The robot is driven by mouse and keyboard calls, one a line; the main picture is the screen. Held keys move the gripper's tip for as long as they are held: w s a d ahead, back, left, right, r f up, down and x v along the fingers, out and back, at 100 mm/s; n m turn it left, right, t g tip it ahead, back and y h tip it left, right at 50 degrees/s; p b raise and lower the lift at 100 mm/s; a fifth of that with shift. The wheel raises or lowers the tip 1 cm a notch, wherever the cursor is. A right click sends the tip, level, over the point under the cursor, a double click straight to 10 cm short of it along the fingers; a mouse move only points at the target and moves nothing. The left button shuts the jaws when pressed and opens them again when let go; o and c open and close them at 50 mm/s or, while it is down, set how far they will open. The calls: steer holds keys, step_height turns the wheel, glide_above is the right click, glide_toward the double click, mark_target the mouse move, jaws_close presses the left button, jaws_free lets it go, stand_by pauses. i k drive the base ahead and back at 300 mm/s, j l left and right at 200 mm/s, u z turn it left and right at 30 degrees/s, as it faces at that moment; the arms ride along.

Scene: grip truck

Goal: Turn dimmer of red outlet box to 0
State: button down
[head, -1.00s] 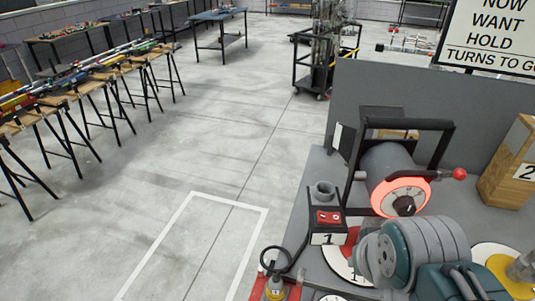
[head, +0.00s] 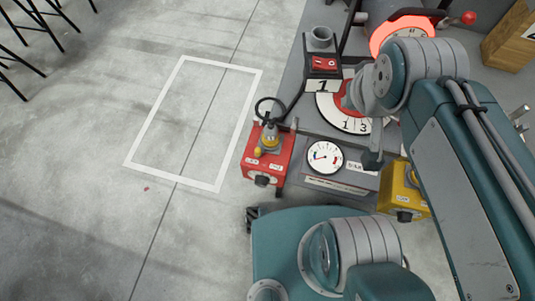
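The red outlet box (head: 271,152) stands on the left front edge of the grey bench in the head view. A black dimmer knob (head: 262,181) is on its front face; its setting is too small to read. A grey and yellow plug (head: 269,136) with a black cable sits on top of the box. My teal and grey arm fills the right side of the view, right of the red box and apart from it in the picture.
A round dial gauge (head: 324,157) is right of the red box. A yellow box (head: 399,193) with a black knob is farther right, partly behind my arm. A red switch (head: 323,63) marked 1 stands behind.

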mark_target(260, 181)
steer(key=u, duration=1.2)
